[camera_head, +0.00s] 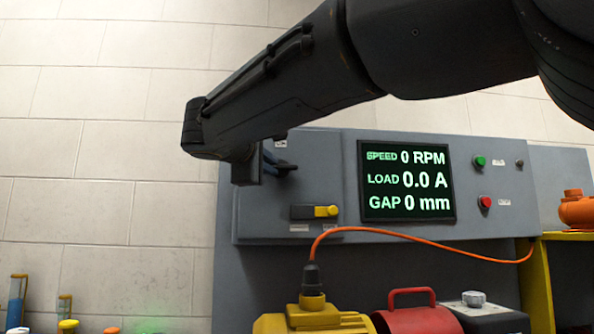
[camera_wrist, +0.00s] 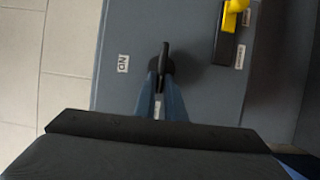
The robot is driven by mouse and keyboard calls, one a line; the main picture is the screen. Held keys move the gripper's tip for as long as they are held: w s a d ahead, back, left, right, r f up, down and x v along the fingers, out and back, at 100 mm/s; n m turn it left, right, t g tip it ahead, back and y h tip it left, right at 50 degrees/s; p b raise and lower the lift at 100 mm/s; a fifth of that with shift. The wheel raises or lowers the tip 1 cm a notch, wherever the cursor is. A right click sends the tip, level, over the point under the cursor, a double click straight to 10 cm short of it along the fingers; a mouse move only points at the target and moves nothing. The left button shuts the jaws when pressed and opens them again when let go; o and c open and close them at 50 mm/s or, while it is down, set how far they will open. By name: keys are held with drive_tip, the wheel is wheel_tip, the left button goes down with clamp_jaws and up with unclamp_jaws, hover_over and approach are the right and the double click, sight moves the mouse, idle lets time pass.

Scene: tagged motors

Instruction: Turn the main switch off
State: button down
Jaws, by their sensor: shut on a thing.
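The main switch, a dark rotary knob (camera_wrist: 165,57) on a round black base, is on the grey panel in the wrist view. My gripper (camera_wrist: 163,82) has its two blue fingers shut on the knob's handle, one on each side. In the wrist view the handle stands upright, and a small white label (camera_wrist: 123,63) sits to its left, at right angles to the handle. In the head view my gripper (camera_head: 287,167) is at the panel's upper left and my arm hides most of the knob. The same label shows partly above it there.
A yellow-handled lever switch (camera_head: 314,212) is on the panel below my gripper. A display (camera_head: 406,181) reads 0 RPM, 0.0 A and 0 mm. Green (camera_head: 479,161) and red (camera_head: 485,203) buttons are at right. An orange cable (camera_head: 420,237) runs to a yellow motor (camera_head: 312,318) below.

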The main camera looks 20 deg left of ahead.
drive_tip(key=c, duration=1.8)
unclamp_jaws()
drive_tip(key=shift+c, duration=0.2)
drive_tip(key=s, duration=0.7)
drive_tip(key=shift+s+b, duration=0.35)
drive_tip(key=shift+s, duration=0.05)
